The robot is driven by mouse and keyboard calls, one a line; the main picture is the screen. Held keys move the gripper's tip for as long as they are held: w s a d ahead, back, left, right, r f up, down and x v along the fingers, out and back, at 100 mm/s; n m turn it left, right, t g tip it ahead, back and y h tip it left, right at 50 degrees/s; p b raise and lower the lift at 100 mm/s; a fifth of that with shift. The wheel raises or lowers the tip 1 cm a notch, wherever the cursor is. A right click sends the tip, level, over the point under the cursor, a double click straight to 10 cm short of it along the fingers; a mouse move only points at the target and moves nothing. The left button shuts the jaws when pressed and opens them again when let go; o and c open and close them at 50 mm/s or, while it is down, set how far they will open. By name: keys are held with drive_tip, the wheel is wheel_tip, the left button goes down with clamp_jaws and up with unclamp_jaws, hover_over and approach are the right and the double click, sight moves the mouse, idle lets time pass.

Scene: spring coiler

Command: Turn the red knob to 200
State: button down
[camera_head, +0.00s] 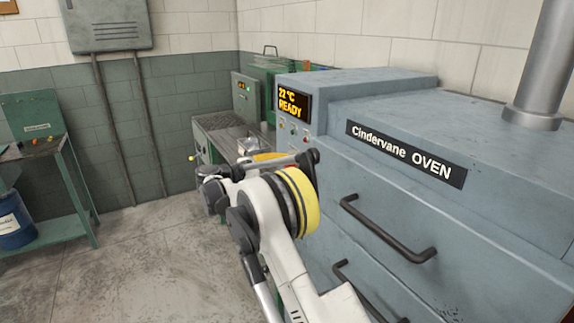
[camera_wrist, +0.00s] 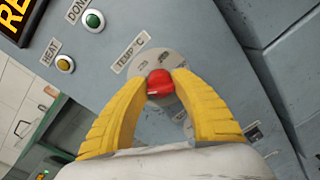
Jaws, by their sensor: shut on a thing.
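The red knob (camera_wrist: 160,82) sits on a round grey dial plate (camera_wrist: 158,62) under a "TEMP °C" label on the oven panel. My gripper (camera_wrist: 160,80) has its two yellow fingers closed on the knob from both sides. Part of the dial and its numbers is hidden by the fingers, and the pointer's setting cannot be read. In the head view the oven display (camera_head: 292,103) reads "22 °C READY".
A green button (camera_wrist: 94,20) and a yellow HEAT button (camera_wrist: 65,63) sit left of the dial. The oven's upper door handle (camera_head: 385,228) sticks out on the right. A green workbench (camera_head: 40,190) stands at the left, with bare floor between.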

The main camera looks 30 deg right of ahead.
drive_tip(key=shift+r+m, duration=0.1)
drive_tip(key=shift+m, duration=0.4)
drive_tip(key=c, duration=1)
unclamp_jaws()
drive_tip(key=a, duration=1.2)
drive_tip(key=shift+w+r, duration=0.1)
drive_tip(key=shift+r, duration=0.15)
drive_tip(key=shift+d+r, duration=0.1)
